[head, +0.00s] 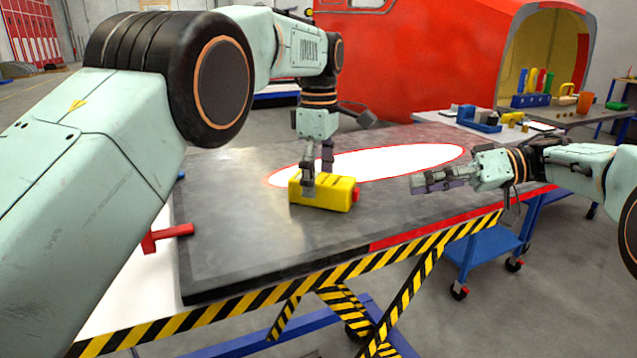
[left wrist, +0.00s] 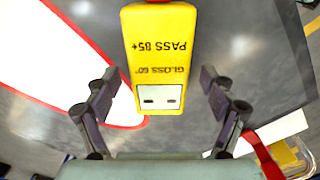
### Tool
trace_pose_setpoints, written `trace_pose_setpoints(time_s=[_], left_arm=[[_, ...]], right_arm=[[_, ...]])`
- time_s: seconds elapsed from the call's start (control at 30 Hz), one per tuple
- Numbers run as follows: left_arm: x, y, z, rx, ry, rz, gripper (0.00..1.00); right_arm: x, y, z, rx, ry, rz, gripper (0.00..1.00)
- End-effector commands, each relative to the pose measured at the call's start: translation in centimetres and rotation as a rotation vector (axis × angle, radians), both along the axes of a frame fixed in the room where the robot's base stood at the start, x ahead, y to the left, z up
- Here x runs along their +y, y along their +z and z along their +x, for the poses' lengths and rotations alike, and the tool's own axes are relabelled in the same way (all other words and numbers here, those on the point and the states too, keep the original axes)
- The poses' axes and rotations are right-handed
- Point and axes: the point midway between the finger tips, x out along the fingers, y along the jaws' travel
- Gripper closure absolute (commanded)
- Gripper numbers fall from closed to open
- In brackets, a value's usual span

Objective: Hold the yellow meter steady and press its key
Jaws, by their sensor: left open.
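The yellow meter (head: 333,196) lies on the dark table panel, with a red key (head: 357,195) on its right end. In the left wrist view the meter (left wrist: 160,50) shows upside-down lettering, "PASS 85+" and "GLOSS 60°", and a pale display window. My left gripper (head: 317,180) points down over the meter, with one finger on the near side and one on the far side. In the left wrist view its fingers (left wrist: 158,90) are spread, with gaps to the meter. My right gripper (head: 425,184) is right of the meter, pointing left toward the red key and apart from it; its finger opening is unclear.
The dark panel (head: 235,240) has a white oval with a red outline (head: 410,160) behind the meter. A red tool (head: 167,236) lies at the left edge. Black-yellow striped edging (head: 300,292) runs along the front. A large red nosecone (head: 420,60) stands behind. The panel's front left is clear.

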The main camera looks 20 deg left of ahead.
Motion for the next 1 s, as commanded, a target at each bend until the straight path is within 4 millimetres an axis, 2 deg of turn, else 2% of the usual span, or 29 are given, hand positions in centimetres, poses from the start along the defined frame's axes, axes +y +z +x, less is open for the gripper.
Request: trace_pose_setpoints(time_s=[0.2,0.47,1.0], left_arm=[[-0.01,-1.39,0.00,-0.001,0.000,0.000,0.17],[-0.01,-1.51,0.00,0.000,0.000,0.000,0.17],[-0.01,-1.49,-0.01,0.000,0.000,0.000,0.62]], right_arm=[[0.00,-0.01,-0.01,0.000,0.000,0.000,0.62],[0.00,0.00,0.00,0.000,0.000,0.000,0.62],[0.00,0.00,0.00,0.000,0.000,0.000,0.62]])
